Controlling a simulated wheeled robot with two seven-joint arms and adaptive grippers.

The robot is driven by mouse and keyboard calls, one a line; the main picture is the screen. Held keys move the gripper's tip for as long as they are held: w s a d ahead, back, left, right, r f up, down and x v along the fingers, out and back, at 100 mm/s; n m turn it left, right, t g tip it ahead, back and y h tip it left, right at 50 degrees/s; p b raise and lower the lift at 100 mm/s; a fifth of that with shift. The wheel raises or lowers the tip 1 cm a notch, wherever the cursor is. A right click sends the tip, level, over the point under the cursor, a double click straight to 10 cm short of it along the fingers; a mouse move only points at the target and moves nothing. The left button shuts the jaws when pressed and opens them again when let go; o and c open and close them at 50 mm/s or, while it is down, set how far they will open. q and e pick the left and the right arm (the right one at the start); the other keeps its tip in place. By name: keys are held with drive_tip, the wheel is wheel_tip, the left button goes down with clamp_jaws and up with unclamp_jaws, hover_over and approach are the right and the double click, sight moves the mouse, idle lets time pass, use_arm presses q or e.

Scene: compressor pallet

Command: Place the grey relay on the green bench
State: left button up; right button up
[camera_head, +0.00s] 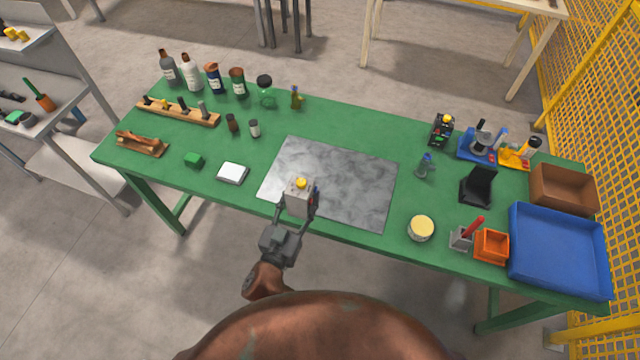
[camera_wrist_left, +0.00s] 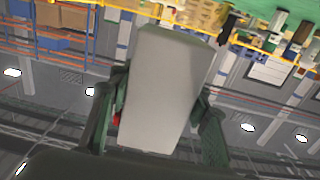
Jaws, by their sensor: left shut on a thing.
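The grey relay (camera_head: 298,194) is a boxy block with a yellow knob on top. My left gripper (camera_head: 299,204) is shut on it, with a finger on either side. In the head view the relay shows over the front part of the grey plate on the green bench (camera_head: 330,120); I cannot tell whether it touches the surface. In the left wrist view the relay's plain grey face (camera_wrist_left: 165,90) fills the middle between the dark fingers of the left gripper (camera_wrist_left: 160,110). My right gripper is in neither view.
The grey plate (camera_head: 350,175) around the relay is otherwise bare. A round yellow-lidded tin (camera_head: 421,228), an orange bin (camera_head: 491,246) and a blue tray (camera_head: 560,252) stand to the right. Bottles line the back left.

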use_arm(q)
drive_tip(key=w+f+b, duration=0.1)
drive_tip(key=w+f, duration=0.1)
drive_tip(key=w, duration=0.1)
drive_tip(key=w+d+f+b, duration=0.1)
drive_tip(key=w+f, duration=0.2)
drive_tip(key=w, duration=0.1)
drive_tip(key=w+d+f+b, duration=0.1)
drive_tip(key=w+f, duration=0.2)
drive_tip(key=shift+w+d, duration=0.2)
drive_tip(key=shift+w, duration=0.05)
drive_tip(key=f+b, duration=0.2)
drive_tip(key=f, duration=0.1)
drive_tip(key=shift+w+d+f, duration=0.1)
drive_tip(key=shift+w+f, duration=0.15)
drive_tip(key=shift+w, duration=0.15)
drive_tip(key=shift+f, duration=0.25)
drive_tip(key=shift+r, duration=0.1)
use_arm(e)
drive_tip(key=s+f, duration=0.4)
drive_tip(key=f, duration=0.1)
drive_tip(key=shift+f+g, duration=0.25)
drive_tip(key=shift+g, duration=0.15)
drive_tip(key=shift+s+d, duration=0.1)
